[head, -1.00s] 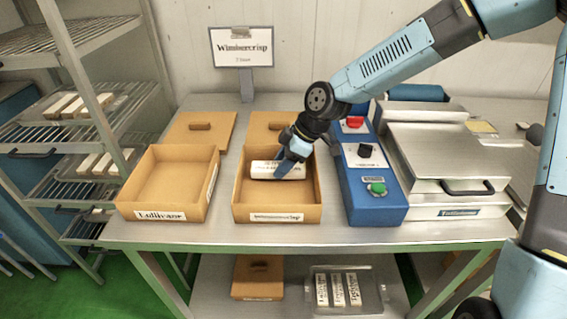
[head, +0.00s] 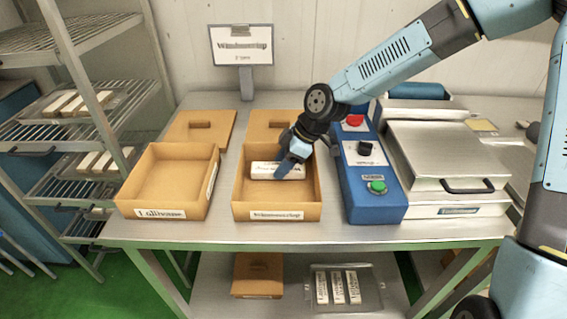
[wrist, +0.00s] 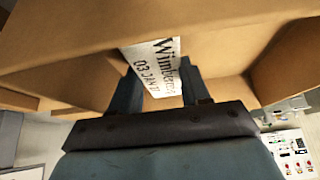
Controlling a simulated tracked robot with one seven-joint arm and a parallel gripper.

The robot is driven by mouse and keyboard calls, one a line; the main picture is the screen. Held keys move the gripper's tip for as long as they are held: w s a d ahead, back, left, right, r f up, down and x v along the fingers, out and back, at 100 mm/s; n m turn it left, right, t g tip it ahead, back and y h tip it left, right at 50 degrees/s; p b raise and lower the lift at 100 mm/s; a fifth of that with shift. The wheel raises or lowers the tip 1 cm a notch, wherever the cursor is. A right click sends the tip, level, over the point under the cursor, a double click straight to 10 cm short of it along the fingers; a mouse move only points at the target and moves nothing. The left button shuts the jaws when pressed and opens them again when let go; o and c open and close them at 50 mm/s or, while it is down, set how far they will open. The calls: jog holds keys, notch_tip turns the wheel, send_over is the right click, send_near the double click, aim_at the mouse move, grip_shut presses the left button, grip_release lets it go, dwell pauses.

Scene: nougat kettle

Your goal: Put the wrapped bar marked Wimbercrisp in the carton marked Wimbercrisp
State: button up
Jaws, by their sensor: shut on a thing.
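A white wrapped bar (head: 268,171) is inside the middle carton, towards its back wall. In the wrist view its label (wrist: 160,65) reads "Wimbercr…" with "03 JAN" below, partly cut off by the fingers. My gripper (head: 288,168) reaches into the carton from above right and is shut on the bar. Both fingers show in the wrist view (wrist: 158,88), one on each side of the label. The middle carton (head: 277,211) is tan and open; its front label is too blurred to read surely. Whether the bar touches the carton floor I cannot tell.
Another open, empty carton (head: 165,207) stands to the left, its label starting with L. Lids (head: 200,128) lie behind. A blue control box (head: 376,207) stands close on the right, beside a metal machine (head: 447,150). A sign (head: 241,45) at the back reads like Wimbercrisp.

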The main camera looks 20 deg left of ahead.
jog(key=o, duration=1.2)
jog(key=shift+o, duration=0.4)
jog(key=o, duration=0.3)
jog(key=shift+o, duration=0.2)
jog(key=shift+r, duration=3.95)
